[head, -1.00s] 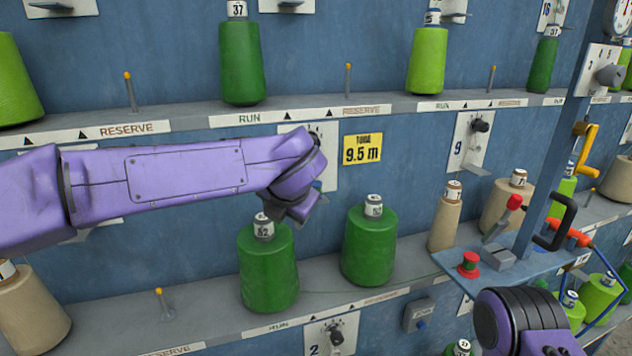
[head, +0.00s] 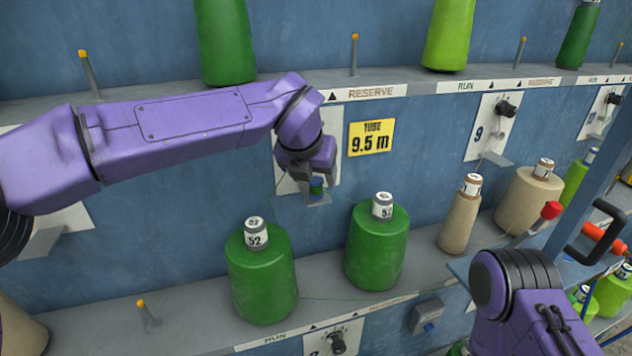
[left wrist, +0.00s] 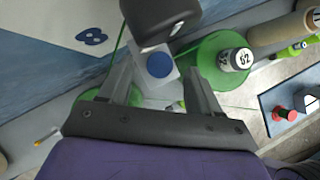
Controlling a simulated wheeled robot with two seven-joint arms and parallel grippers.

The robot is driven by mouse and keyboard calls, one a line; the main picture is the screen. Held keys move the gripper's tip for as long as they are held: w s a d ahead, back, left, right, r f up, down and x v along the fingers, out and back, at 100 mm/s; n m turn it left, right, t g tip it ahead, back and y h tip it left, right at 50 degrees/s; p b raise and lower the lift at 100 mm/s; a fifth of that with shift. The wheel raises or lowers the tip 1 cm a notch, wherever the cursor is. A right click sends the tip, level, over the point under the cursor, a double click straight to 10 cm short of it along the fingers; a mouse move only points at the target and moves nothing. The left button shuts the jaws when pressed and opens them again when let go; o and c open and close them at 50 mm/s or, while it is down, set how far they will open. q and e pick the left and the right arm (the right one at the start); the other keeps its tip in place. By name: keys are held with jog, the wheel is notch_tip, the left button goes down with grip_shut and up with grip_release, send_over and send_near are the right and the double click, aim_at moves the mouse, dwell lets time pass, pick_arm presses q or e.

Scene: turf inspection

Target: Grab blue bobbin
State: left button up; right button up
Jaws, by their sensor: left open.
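The blue bobbin shows in the left wrist view as a small round blue top (left wrist: 159,64), between and slightly beyond my open left fingers (left wrist: 157,88). In the head view the small blue and green bobbin (head: 317,186) sits on a grey bracket (head: 319,200) on a wall panel, just below my left gripper (head: 310,174). The jaws are empty and apart from each other. A dark dial knob (left wrist: 160,18) stands close beyond the bobbin in the wrist view.
Two large green cones, one left (head: 262,275) and one right (head: 377,248), stand on the lower shelf (head: 325,300). Tan cones (head: 460,215) stand farther right. A yellow TUBE 9.5 m sign (head: 371,138) is right of my gripper. Orange-tipped pegs (head: 148,315) stick up from shelves.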

pick_arm(q)
jog(key=shift+x, duration=1.1)
jog(key=c, duration=1.1)
pick_arm(e)
jog(key=shift+r, duration=0.35)
jog(key=shift+f, duration=0.1)
